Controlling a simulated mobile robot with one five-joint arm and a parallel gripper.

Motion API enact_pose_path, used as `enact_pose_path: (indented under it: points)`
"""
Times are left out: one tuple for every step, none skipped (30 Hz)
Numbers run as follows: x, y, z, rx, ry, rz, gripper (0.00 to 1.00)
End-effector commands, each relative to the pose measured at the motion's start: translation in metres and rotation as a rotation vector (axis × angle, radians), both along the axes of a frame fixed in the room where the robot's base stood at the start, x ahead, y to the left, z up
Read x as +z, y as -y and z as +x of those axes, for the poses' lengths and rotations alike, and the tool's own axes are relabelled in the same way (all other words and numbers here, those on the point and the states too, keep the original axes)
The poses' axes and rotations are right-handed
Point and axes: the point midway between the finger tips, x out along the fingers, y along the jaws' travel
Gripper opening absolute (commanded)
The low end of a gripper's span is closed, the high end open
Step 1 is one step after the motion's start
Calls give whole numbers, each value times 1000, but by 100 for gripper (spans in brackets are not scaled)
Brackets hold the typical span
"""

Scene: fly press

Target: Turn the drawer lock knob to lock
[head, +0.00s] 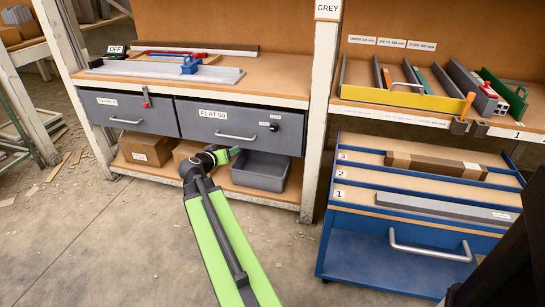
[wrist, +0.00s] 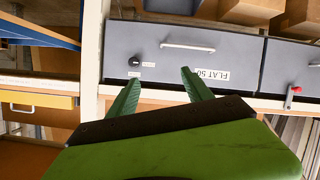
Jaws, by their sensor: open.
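The drawer lock knob (head: 273,126) is small, round and black, on the right side of the grey FLAT 50 drawer front (head: 200,122). Small labels sit above it and to its left; I cannot read them. The knob also shows in the wrist view (wrist: 134,61), which is upside down, just beyond one fingertip. My gripper (head: 234,151) is in front of and below the drawer, left of the knob in the head view. Its two green fingers (wrist: 160,76) are spread in the wrist view, with nothing between them. They appear apart from the knob. The knob's exact pointer direction is unclear.
The drawer has a bar handle (head: 235,136) left of the knob. A grey bin (head: 262,172) and a cardboard box (head: 147,148) stand on the lower shelf. A white post (head: 318,110) rises right of the drawer. A blue drawer cart (head: 400,255) stands right.

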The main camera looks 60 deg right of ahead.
Motion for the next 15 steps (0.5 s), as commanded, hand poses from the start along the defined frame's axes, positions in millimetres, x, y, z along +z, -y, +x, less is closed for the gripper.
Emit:
enact_pose_path:
  points:
    - [-38, 32, -13, -21, 41, -69, 59]
    - [-41, 48, -20, -25, 63, -110, 59]
    - [-45, 66, -28, -27, 90, -159, 59]
    - [-49, 79, -34, -26, 107, -191, 59]
    - [-51, 90, -40, -23, 121, -221, 59]
    - [-55, 102, -47, -18, 135, -253, 59]
    - [-57, 109, -51, -11, 145, -274, 59]
    - [-59, 116, -55, -6, 151, -291, 59]
    - [-60, 123, -59, 0, 158, -309, 59]
    - [-61, 127, -62, 5, 162, -319, 59]
    - [-61, 130, -64, 9, 164, -327, 59]
    - [-61, 133, -66, 14, 168, -335, 59]
    - [-60, 135, -67, 15, 169, -339, 59]
    - [-59, 136, -67, 18, 169, -341, 59]
    - [-58, 136, -68, 20, 170, -344, 59]
